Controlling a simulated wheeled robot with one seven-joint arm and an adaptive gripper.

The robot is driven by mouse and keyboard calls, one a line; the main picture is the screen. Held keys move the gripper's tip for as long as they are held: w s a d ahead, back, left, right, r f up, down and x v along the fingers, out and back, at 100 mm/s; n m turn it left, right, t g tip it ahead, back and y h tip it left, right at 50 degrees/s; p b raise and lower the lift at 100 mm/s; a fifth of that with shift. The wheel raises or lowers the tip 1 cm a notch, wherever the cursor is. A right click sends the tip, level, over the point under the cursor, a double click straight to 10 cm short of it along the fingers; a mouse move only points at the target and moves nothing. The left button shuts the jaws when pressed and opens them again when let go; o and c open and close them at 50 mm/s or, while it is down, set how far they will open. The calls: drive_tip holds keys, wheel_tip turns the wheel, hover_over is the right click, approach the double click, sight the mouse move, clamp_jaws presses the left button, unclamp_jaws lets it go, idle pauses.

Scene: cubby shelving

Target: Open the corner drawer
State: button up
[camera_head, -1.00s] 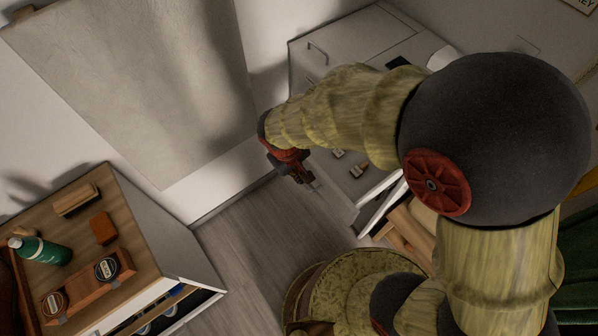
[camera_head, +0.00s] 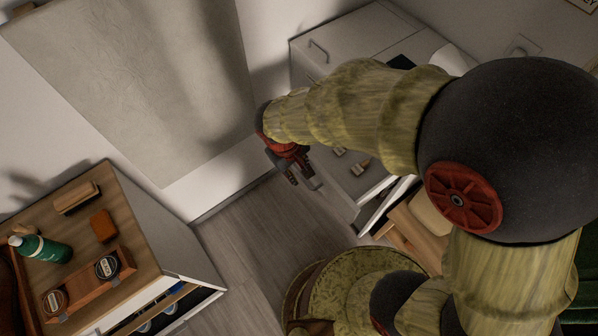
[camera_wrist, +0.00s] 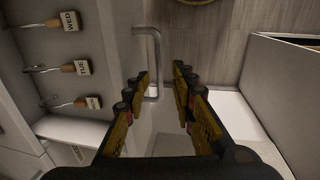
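A pale metal bar handle (camera_wrist: 153,66) on a light front shows in the wrist view. It lies between the two fingers of my gripper (camera_wrist: 160,92), toward their tips. The fingers are open, with a gap on both sides of the handle; I see no clear contact. In the head view my gripper (camera_head: 296,172) hangs beside the front of the light grey cabinet (camera_head: 345,40). My arm hides part of this cabinet. How far the drawer stands open cannot be told.
Hooks with wooden day tags (camera_wrist: 70,22) line the panel at left in the wrist view. In the head view a wooden-topped cabinet (camera_head: 140,220) stands at lower left, with bare floor (camera_head: 255,225) between.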

wheel_tip(320, 180, up, 9)
drive_tip(key=s+a, duration=0.1)
drive_tip(key=shift+a+r, duration=0.15)
drive_tip(key=shift+s, duration=0.1)
idle(0.5)
drive_tip(key=s+d+r+m+t+y, duration=0.1)
drive_tip(key=s+d+r+m+t, duration=0.1)
drive_tip(key=d+r, duration=0.5)
drive_tip(key=s+d+r+m+t, duration=0.2)
drive_tip(key=s+d+r+m, duration=0.3)
drive_tip(key=d, duration=0.8)
wheel_tip(320, 180, up, 3)
drive_tip(key=shift+s+y, duration=0.25)
drive_tip(key=shift+y, duration=0.15)
idle(4.2)
